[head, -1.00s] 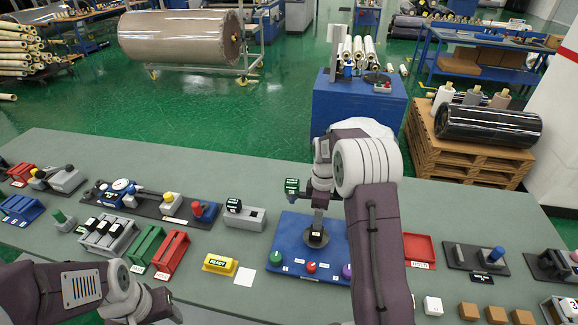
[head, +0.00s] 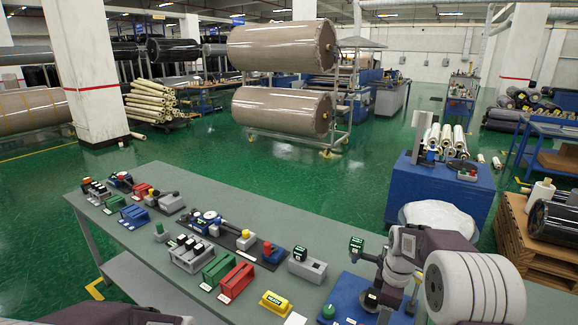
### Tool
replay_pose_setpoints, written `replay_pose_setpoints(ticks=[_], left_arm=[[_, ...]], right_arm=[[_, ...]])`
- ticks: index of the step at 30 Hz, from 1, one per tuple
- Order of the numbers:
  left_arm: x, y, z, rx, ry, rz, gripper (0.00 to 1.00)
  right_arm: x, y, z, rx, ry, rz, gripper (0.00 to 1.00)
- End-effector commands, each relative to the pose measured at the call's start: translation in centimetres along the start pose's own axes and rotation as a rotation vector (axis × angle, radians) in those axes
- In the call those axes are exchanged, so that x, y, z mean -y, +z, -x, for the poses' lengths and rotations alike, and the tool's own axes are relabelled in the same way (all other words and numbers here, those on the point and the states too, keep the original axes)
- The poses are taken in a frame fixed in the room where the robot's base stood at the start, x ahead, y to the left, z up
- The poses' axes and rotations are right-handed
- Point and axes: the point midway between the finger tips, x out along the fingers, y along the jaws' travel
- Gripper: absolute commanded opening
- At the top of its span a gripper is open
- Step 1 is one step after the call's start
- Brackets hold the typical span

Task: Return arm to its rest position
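My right arm comes in at the lower right of the head view, its pale wrist links bent over the blue board (head: 345,297). Its gripper (head: 385,284) is mostly hidden by its own links, and I cannot tell whether it is open or shut. A small green and black block (head: 356,244) shows just left of this wrist, above the board; I cannot tell if it is held or on a stand. A dark round piece (head: 370,299) is below it on the board, near a green knob (head: 327,312).
The grey table (head: 130,222) carries a grey slotted block (head: 307,266), a yellow block (head: 276,303), red (head: 236,282) and green (head: 217,268) holders and several fixtures. A blue cabinet (head: 440,188) stands behind. The table's left front strip is clear.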

Motion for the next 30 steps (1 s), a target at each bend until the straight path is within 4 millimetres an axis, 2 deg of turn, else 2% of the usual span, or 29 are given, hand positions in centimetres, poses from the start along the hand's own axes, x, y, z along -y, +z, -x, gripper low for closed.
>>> replay_pose_setpoints(ticks=[5, 11, 14, 15, 18, 20, 24, 30], left_arm=[[0.0, 0.1, -1.0, 0.000, 0.000, 0.000, 0.56], [0.0, 0.2, -1.9, 0.000, 0.000, 0.000, 0.56], [0.1, 0.2, -2.3, 0.000, 0.000, 0.000, 0.56], [0.1, 0.2, -2.4, 0.000, 0.000, 0.000, 0.56], [0.1, 0.2, -2.2, 0.000, 0.000, 0.000, 0.56], [0.0, 0.2, -2.2, 0.000, 0.000, 0.000, 0.56], [0.0, 0.2, -2.2, 0.000, 0.000, 0.000, 0.56], [0.1, 0.2, -2.2, 0.000, 0.000, 0.000, 0.56]], right_arm=[[4.3, -1.4, 1.2, -0.012, 0.009, 0.021, 0.66], [10.7, -1.6, 1.0, -0.028, 0.013, -0.153, 0.66], [15.0, -0.8, 0.0, -0.034, 0.006, -0.343, 0.66], [16.8, -0.2, -0.6, -0.036, 0.002, -0.449, 0.66], [20.4, 1.5, -2.2, -0.023, -0.016, -0.753, 0.66], [21.4, 2.0, -3.0, -0.016, -0.023, -0.904, 0.66], [20.6, 1.7, -3.0, -0.047, -0.004, -1.097, 0.66], [20.6, 1.6, -3.0, -0.046, -0.006, -1.126, 0.66]])
